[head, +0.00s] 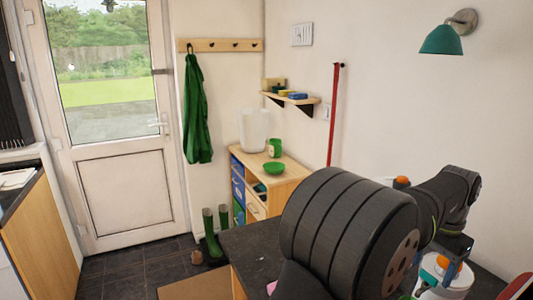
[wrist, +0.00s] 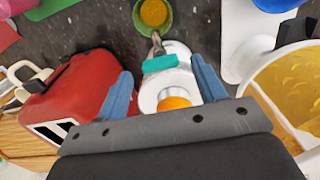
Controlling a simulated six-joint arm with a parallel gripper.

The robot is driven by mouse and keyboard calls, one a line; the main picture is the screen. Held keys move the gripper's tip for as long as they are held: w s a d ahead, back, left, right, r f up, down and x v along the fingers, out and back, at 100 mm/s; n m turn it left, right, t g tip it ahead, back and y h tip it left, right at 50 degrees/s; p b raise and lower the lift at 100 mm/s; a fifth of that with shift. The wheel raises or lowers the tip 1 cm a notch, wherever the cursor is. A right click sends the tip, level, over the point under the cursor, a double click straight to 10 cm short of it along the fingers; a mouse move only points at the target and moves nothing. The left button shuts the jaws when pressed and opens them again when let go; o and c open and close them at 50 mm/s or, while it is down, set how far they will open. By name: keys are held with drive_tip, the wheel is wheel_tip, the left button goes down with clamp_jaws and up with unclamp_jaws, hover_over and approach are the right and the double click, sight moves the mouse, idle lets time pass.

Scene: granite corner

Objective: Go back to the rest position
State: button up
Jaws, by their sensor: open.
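My gripper (wrist: 161,66) is open, its two blue fingers spread apart in the wrist view. A white round object with an orange middle (wrist: 174,101) lies in the picture between the fingers. I cannot tell how far below them it is, and neither finger visibly grips it. A teal piece with a metal part (wrist: 160,64) shows just beyond it. In the head view my gripper (head: 442,258) is at the lower right, partly hidden by my dark arm, above a white object with an orange top.
A wall lamp (head: 441,40) and wooden shelf (head: 291,99) are on the walls.

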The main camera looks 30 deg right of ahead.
drive_tip(key=shift+f, duration=0.8)
wheel_tip(320, 180, up, 18)
wheel_tip(320, 180, down, 18)
drive_tip(key=shift+f, duration=0.1)
drive_tip(key=n, duration=0.7)
drive_tip(key=shift+n, duration=0.4)
drive_tip(key=n, duration=0.3)
drive_tip(key=shift+n, duration=0.4)
drive_tip(key=n, duration=0.4)
